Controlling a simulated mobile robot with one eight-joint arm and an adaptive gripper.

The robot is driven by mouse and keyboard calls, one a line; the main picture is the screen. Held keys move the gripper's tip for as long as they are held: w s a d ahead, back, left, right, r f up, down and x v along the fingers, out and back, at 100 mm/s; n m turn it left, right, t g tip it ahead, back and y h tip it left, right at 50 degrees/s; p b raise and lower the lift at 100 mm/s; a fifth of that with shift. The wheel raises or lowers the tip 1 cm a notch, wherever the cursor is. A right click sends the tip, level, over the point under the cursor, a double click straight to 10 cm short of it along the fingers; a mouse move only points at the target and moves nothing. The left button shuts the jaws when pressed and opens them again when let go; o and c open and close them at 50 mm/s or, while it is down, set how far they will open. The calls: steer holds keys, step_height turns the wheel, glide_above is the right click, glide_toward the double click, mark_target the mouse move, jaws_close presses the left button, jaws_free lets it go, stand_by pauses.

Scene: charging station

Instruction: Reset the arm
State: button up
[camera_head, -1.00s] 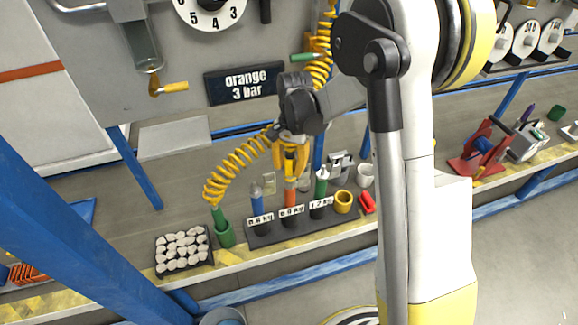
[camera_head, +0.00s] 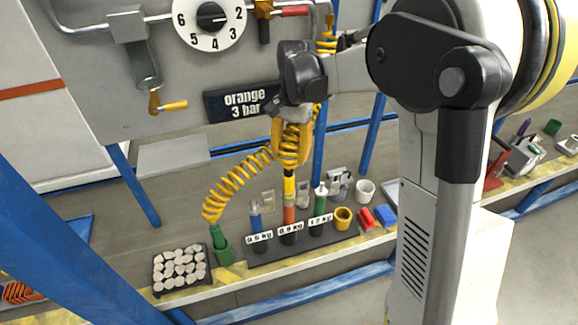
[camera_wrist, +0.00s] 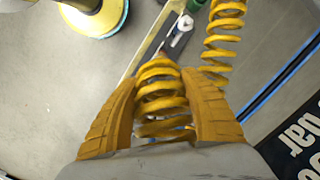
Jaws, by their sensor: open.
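My gripper (camera_head: 291,160) has yellow fingers and points down above the rack, over the middle, orange cylinder (camera_head: 289,213) with a yellow-and-black upper part. In the wrist view my gripper (camera_wrist: 160,80) has its two fingers spread apart. A yellow coiled hose (camera_wrist: 160,95) shows between them; whether it touches them I cannot tell. My arm extends to the right in the head view.
The dark rack (camera_head: 270,254) also holds a blue cylinder (camera_head: 256,224) and a green one (camera_head: 320,205). A coiled hose (camera_head: 240,170) hangs to a green holder (camera_head: 223,250). A tray of pale pieces (camera_head: 158,285) stands left. An "orange 3 bar" sign (camera_head: 241,102) is behind.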

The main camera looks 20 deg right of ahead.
steer(key=shift+r, duration=0.35)
steer(key=shift+s+r, duration=0.15)
steer(key=shift+r, duration=0.05)
steer(key=s+r+n+t, duration=0.2)
steer(key=s+n+t, duration=0.2)
steer(key=s, duration=0.6)
steer(key=s+r+n+t+h, duration=0.1)
steer(key=s+r+n+t, duration=0.2)
steer(key=s, duration=0.7)
steer(key=shift+s+a+r+n+t, duration=0.15)
steer(key=shift+a+r+n+t, duration=0.15)
steer(key=shift+n+t, duration=0.5)
